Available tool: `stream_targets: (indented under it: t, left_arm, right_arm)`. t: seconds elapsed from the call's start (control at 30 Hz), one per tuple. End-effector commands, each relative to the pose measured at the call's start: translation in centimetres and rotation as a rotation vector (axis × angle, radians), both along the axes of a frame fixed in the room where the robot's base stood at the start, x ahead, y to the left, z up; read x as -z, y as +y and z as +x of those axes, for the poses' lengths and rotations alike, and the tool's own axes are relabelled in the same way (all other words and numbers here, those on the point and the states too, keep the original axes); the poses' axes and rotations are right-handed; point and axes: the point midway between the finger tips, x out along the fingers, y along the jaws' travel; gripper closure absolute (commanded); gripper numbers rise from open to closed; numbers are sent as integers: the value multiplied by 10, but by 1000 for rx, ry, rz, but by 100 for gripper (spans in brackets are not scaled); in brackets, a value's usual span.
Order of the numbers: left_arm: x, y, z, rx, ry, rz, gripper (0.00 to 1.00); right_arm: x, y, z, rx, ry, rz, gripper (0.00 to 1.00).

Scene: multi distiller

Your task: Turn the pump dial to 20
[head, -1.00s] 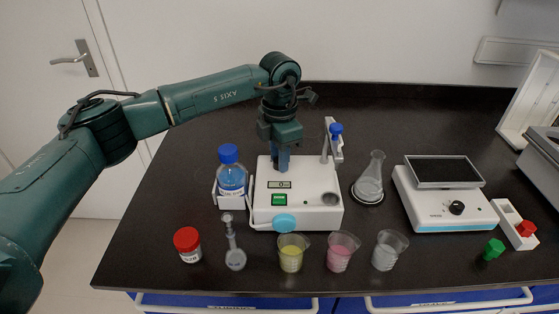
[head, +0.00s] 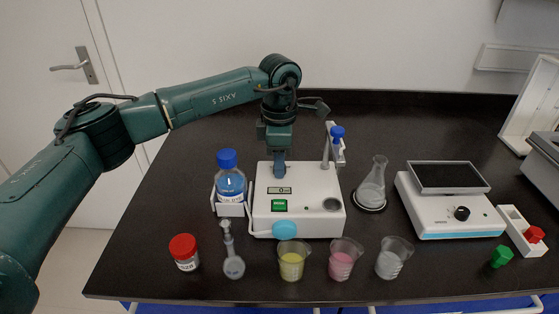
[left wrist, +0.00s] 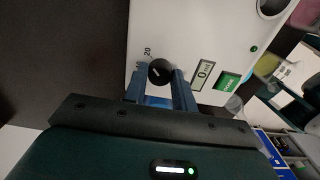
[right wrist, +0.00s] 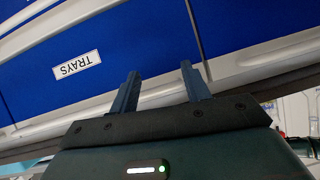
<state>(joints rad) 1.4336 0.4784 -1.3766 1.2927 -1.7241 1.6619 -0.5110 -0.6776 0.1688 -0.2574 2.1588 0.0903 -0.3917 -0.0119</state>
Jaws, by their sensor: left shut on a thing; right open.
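The white pump box (head: 310,222) stands on the black bench, with a small display and a green button on its top. My left gripper (head: 279,172) points down at the back left of its top. In the left wrist view the black pump dial (left wrist: 160,72) sits between the two blue fingers, and the gripper is shut on it. The printed marks 20 and 10 show at the dial's left; the 10 is partly hidden. The display (left wrist: 204,74) appears to read 0. My right gripper (right wrist: 160,72) is open and empty, near a blue drawer front.
A blue-capped bottle (head: 230,186) stands left of the pump, a flask (head: 373,188) and a scale (head: 455,222) to its right. Beakers with yellow (head: 291,264) and pink (head: 341,262) liquid stand in front. The drawer labelled TRAYS (right wrist: 76,65) is close to my right gripper.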

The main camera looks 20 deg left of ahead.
Motion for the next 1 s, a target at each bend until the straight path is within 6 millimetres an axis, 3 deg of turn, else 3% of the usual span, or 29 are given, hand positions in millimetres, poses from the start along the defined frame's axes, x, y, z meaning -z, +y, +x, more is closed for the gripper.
stream_targets:
  t: [0.27,0.3,0.57,0.83,1.0]
  left_arm:
    - [-2,0,1,1,-3,-1,96]
    - [-2,0,1,1,-3,-1,72]
    - [-1,0,0,0,-1,-1,51]
    - [-3,0,0,-1,-1,0,51]
    - [-23,0,1,0,-4,-1,51]
  right_arm:
    - [2,0,-1,-5,5,-4,53]
    - [2,0,-2,-7,5,-4,53]
    - [3,0,-2,-7,6,-5,53]
    - [4,1,-2,-7,7,-5,53]
    - [5,1,-2,-7,7,-2,53]
